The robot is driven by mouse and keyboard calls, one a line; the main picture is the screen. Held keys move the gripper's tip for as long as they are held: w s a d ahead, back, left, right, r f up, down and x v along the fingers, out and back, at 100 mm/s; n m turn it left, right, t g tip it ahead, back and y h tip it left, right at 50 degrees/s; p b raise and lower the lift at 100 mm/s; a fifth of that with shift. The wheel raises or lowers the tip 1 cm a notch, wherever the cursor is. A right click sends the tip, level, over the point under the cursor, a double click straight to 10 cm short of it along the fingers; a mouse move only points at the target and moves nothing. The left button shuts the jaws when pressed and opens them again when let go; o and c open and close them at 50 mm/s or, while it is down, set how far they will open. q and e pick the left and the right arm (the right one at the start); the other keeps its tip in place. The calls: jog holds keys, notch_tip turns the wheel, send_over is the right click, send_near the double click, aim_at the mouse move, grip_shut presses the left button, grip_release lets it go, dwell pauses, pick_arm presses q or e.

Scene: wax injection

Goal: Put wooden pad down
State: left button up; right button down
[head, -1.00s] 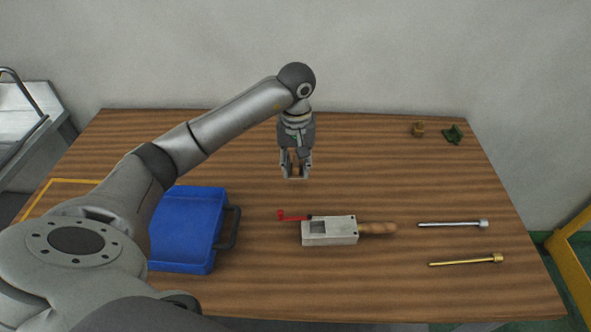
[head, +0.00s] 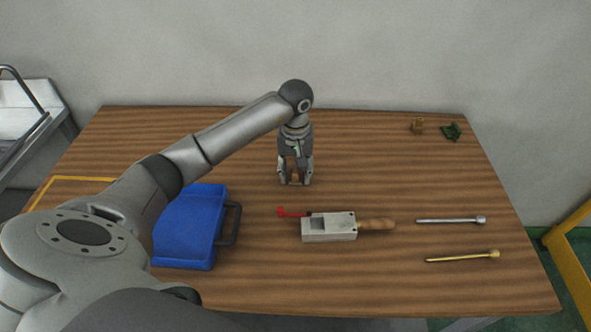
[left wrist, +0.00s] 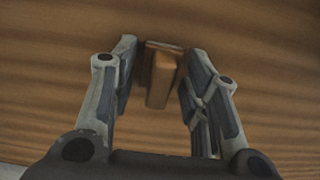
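The wooden pad (left wrist: 162,78) is a small light-brown block between the two fingers of my left gripper (left wrist: 160,62) in the left wrist view. Narrow gaps show between the pad and the fingers, so the gripper looks open around it. In the head view my left gripper (head: 295,182) points straight down at the table, behind the metal mould, with its fingertips at or very near the surface. The pad is mostly hidden by the fingers there. My right gripper is not in view.
On the wooden table (head: 370,285), a metal mould (head: 330,234) with a wooden handle (head: 377,224) and red part (head: 291,212) lies in front. A blue case (head: 185,230) is left. A silver rod (head: 450,220), brass rod (head: 463,256), brown piece (head: 417,126) and green piece (head: 451,131) are right.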

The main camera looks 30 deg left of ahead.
pick_arm(q)
jog(key=shift+o, duration=0.2)
jog(key=shift+r, duration=0.15)
jog(key=shift+w+r, duration=0.1)
jog(key=shift+r, duration=0.25)
notch_tip(320, 180, up, 11)
jog(key=b, duration=0.2)
jog(key=shift+r, duration=0.15)
